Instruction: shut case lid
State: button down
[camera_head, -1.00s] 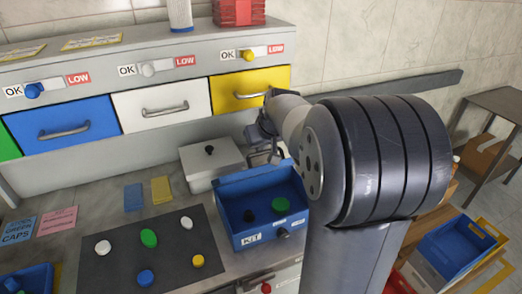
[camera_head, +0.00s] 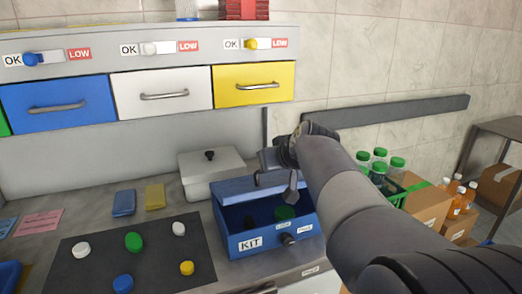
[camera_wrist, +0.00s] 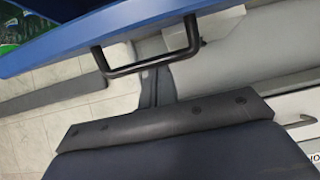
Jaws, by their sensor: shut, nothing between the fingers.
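The blue case marked KIT (camera_head: 267,241) stands on the counter with its front towards me. Its blue lid (camera_head: 235,187) is raised at the back and tilts over the shadowed inside, so the case is partly open. A green cap (camera_head: 285,212) and a dark round piece show inside. My gripper (camera_head: 277,183) is shut and empty, at the lid's right part; I cannot tell whether it touches. In the wrist view, a blue panel edge with a black loop handle (camera_wrist: 150,65) crosses the top; the fingertips are not clear there.
A white lidded box (camera_head: 210,170) stands close behind the case. A dark mat (camera_head: 130,262) with several caps lies to the left. Blue, white and yellow drawers (camera_head: 253,85) hang above. Green-capped bottles (camera_head: 380,165) and cartons stand to the right.

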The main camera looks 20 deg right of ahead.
aim_at(279, 193)
jog(key=shift+s+f+t+b, duration=0.55)
jog(key=shift+f+b, duration=0.3)
jog(key=shift+b, duration=1.3)
jog(key=shift+s+f+t+b, duration=0.5)
jog(key=shift+f+b, duration=0.3)
jog(key=shift+b, duration=1.4)
jog(key=shift+s+f+t+b, duration=0.55)
jog(key=shift+f+b, duration=0.3)
jog(key=shift+b, duration=1.3)
jog(key=s+f+b, duration=0.1)
jog(key=b, duration=0.2)
jog(key=shift+f, duration=0.1)
jog(key=shift+f, duration=0.1)
jog(key=shift+f, duration=0.25)
